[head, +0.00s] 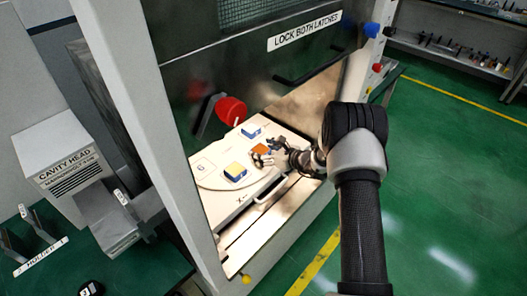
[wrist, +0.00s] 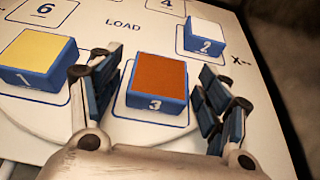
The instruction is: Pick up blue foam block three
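Blue foam block three (wrist: 157,88) has blue sides, an orange-brown top and a white "3" on its near face. It sits upright on the white plate marked LOAD. In the wrist view my gripper (wrist: 162,82) is open, with one finger on each side of block three. Gaps show between the block and both fingers. In the head view block three (head: 260,149) shows as a small orange patch at the fingertips of my gripper (head: 268,153), partly covered by them.
Block one (wrist: 38,55), with a yellow top, stands close left of the left finger. Block two (wrist: 203,37), with a white top, stands behind to the right. The cabinet's raised door (head: 290,60) and red knob (head: 231,110) are above the tray (head: 222,208).

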